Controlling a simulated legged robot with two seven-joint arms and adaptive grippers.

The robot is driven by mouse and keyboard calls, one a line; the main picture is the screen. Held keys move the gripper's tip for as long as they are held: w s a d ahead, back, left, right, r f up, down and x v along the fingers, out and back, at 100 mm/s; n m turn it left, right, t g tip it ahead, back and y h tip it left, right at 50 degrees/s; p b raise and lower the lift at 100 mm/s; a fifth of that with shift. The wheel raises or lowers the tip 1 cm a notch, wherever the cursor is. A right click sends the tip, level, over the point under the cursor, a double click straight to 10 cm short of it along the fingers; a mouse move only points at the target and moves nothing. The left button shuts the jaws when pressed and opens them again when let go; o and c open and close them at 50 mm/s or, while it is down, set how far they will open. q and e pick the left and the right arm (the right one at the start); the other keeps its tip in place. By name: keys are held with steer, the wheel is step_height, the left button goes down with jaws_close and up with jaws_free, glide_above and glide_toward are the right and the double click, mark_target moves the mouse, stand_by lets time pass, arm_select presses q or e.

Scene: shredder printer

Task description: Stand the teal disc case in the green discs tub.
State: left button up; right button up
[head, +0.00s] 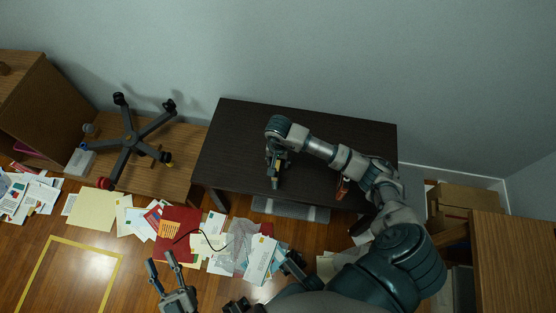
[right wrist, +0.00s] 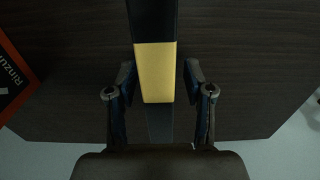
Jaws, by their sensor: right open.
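I cannot make out the teal disc case or the green discs tub in either view. My right gripper (head: 275,184) points down over the dark desk (head: 230,150). In the right wrist view its fingers (right wrist: 161,82) are open, one on each side of a long black object with a yellow band (right wrist: 154,72). I cannot tell if they touch it. My left gripper (head: 161,259) is open and empty, low over the wooden floor, away from the desk.
A dark item with orange edging and lettering (right wrist: 14,75) lies left in the wrist view. A small reddish item (head: 342,188) is on the desk. Papers (head: 95,210) litter the floor. An upturned chair base (head: 131,140) stands left; cardboard boxes (head: 465,197) stand right.

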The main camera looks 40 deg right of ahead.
steer(key=shift+a, duration=0.15)
steer(key=shift+c, duration=0.7)
steer(key=c, duration=0.8)
jaws_close()
steer(key=shift+d+r, duration=0.1)
steer(key=shift+d, duration=0.2)
steer(key=shift+a+r+p, duration=0.2)
steer(key=shift+r+p, duration=0.4)
steer(key=shift+r, duration=0.35)
steer(key=shift+f, duration=0.1)
steer(key=shift+d, duration=0.1)
